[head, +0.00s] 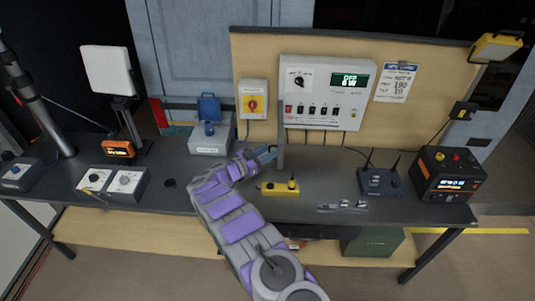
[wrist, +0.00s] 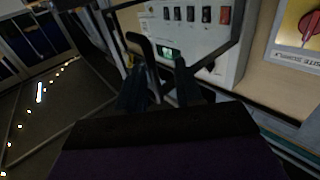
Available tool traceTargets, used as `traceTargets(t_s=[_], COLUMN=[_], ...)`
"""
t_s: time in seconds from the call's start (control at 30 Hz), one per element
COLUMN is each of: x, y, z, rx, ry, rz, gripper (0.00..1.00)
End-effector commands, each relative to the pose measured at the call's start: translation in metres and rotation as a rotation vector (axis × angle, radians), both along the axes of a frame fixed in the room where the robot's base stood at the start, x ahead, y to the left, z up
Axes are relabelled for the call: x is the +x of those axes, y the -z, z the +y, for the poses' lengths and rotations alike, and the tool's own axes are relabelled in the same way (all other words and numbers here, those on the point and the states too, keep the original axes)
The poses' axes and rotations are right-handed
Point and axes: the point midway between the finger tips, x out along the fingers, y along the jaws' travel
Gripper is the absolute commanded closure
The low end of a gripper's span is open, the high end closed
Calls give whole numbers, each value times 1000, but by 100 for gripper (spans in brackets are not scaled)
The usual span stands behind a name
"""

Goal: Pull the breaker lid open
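The breaker panel (head: 325,92) is a white box on the pegboard, with a dial, a lit display and a row of switches. A grey upright strip (head: 281,142) at its lower left looks like the lid or its edge, standing out from the box. In the wrist view a dark thin frame (wrist: 238,40) crosses in front of the upside-down panel (wrist: 218,50). My gripper (head: 270,153) is just left of the grey strip. Its fingers (wrist: 163,78) are spread, with a gap between them. A dark bar rises near the left finger; I cannot tell whether they touch.
A yellow isolator (head: 252,100) with a red knob is left of the panel. A grey box with a blue padlock-like piece (head: 209,135) stands left of my gripper. A yellow tool (head: 280,188), a router (head: 379,181) and a black power unit (head: 448,174) sit on the bench.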

Motion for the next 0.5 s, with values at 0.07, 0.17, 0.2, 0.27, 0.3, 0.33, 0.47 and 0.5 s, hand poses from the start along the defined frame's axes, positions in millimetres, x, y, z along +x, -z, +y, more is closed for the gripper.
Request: traceTargets(t_s=[0.07,0.17,0.2,0.27,0.3,0.33,0.47,0.5], x=[-1,-1,-1,-2,-2,-3,-12,-17], y=[-2,-1,-1,0,0,0,1,1], z=[-5,-9,-10,-9,-7,-4,15,21], rx=[3,5,6,5,4,3,0,-1], ry=[3,4,4,4,3,3,-2,-3], rz=[1,3,4,5,5,4,4,3], gripper=[64,64,64,64,64,64,64,64])
